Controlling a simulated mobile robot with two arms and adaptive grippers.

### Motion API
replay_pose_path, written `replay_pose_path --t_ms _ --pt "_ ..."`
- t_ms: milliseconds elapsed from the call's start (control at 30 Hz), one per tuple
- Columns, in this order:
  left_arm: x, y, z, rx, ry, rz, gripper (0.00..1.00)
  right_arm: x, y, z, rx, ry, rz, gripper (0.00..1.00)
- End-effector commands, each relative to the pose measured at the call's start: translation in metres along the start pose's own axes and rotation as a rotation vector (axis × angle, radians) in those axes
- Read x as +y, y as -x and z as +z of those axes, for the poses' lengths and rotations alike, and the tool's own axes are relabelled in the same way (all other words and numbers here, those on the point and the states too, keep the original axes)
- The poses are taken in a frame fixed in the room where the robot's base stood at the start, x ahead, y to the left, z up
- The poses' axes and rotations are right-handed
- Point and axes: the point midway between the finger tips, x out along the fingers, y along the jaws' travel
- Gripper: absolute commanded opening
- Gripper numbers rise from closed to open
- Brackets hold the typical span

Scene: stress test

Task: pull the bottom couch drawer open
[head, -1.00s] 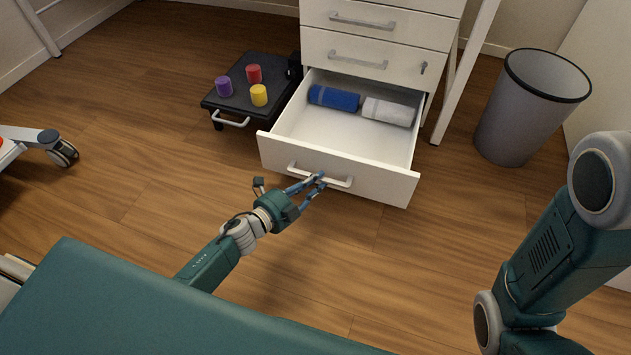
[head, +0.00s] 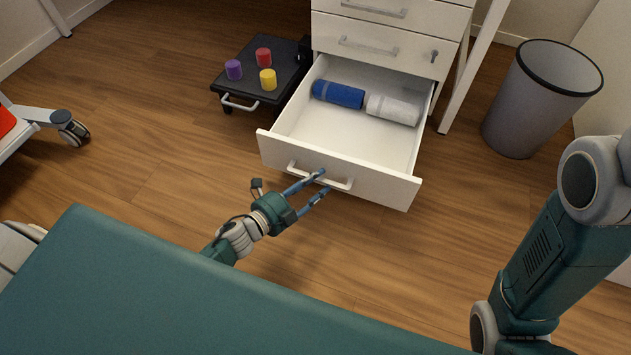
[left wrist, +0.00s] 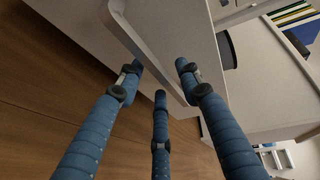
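The bottom drawer (head: 340,181) of the white cabinet (head: 391,47) is pulled well out in the head view. A rolled blue towel (head: 338,95) and a white roll (head: 392,110) lie at its back. Its bar handle (head: 337,183) is on the front face and also crosses the left wrist view (left wrist: 138,43). My left gripper (head: 323,183) is at the handle with its blue fingers spread apart. In the left wrist view the open fingers (left wrist: 158,75) are around or beside the bar; contact is unclear. My right gripper is out of view.
A low black trolley (head: 284,61) with purple, red and yellow pieces stands left of the drawer. A grey bin (head: 532,110) stands at the right. Wooden floor (head: 150,165) is clear at the left. A white wheeled base (head: 35,120) is at the left edge.

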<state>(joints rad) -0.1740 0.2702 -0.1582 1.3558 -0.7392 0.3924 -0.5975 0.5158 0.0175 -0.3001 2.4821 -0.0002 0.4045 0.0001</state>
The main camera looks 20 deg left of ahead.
Motion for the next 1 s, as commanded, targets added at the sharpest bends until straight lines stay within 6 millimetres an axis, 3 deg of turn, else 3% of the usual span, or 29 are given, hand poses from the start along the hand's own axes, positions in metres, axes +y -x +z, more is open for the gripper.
replay_pose_path --t_ms 267,367,700,1000 --pt "0.0 0.004 0.0 0.0 -0.001 0.0 0.35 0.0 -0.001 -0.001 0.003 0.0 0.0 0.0" --pt "0.001 0.017 0.0 0.001 -0.002 0.002 0.35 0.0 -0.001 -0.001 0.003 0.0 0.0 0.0" --pt "0.002 0.088 0.0 0.0 0.0 0.004 0.35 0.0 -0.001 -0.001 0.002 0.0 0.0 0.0" --pt "0.001 0.119 0.0 0.0 -0.001 0.001 0.35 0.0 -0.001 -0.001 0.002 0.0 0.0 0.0"
